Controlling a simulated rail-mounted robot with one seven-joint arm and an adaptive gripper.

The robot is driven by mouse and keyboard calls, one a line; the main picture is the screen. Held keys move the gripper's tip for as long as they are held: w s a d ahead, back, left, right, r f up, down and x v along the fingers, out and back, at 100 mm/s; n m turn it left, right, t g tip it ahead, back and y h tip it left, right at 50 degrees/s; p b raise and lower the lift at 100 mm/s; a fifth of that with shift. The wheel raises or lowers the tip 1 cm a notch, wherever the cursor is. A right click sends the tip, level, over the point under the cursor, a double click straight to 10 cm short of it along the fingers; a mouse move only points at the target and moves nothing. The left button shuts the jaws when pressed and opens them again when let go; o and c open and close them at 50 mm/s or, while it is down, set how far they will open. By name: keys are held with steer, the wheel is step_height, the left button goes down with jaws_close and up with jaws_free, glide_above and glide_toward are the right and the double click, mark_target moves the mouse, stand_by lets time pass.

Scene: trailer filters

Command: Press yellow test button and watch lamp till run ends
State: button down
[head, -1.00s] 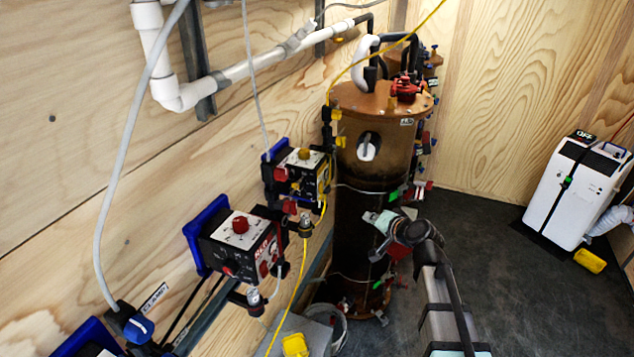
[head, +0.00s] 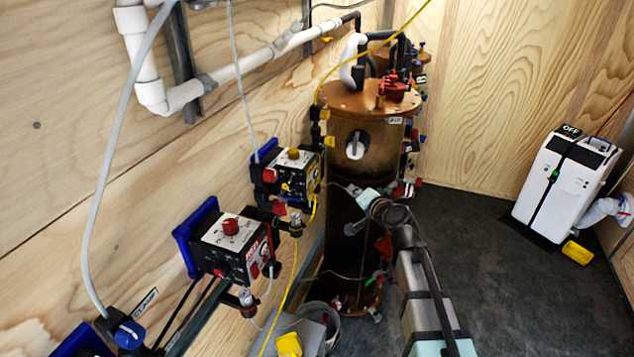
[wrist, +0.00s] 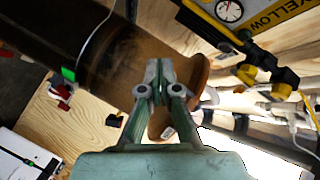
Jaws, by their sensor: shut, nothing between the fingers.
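The yellow-labelled control box (head: 297,175) is mounted by the left wall, beside the brown filter column. A yellow knob (head: 293,153) sits on its top face; small yellow parts on its front are too small to tell apart as a test button or lamp. In the wrist view, the box's "YELLOW" plate (wrist: 272,18) and a round gauge (wrist: 229,11) show at top right. My gripper (wrist: 160,75) is shut and empty, pointing across the column, with the box off to its right. In the head view my gripper (head: 366,197) is right of the box, in front of the column; its fingertips are unclear.
The brown filter column (head: 362,130) stands close behind my gripper. A red-labelled box (head: 230,240) is nearer, left. A bucket (head: 322,318) stands on the floor.

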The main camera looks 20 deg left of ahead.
steer(key=p, duration=0.3)
glide_toward(319, 180)
steer(key=w+a, duration=0.1)
steer(key=w, duration=0.3)
steer(key=shift+s+a+f, duration=0.15)
steer(key=shift+a+f, duration=0.1)
steer(key=shift+a, duration=0.2)
steer(key=shift+s+a+f, duration=0.15)
steer(key=shift+a+f, duration=0.1)
steer(key=shift+a, duration=0.15)
steer(key=shift+a, duration=0.15)
stand_by(0.3)
steer(key=shift+a, duration=0.3)
steer(key=shift+a, duration=0.35)
stand_by(1.0)
steer(key=shift+d, duration=0.1)
steer(key=shift+d+b, duration=0.6)
steer(key=shift+d, duration=0.1)
steer(key=shift+d, duration=0.1)
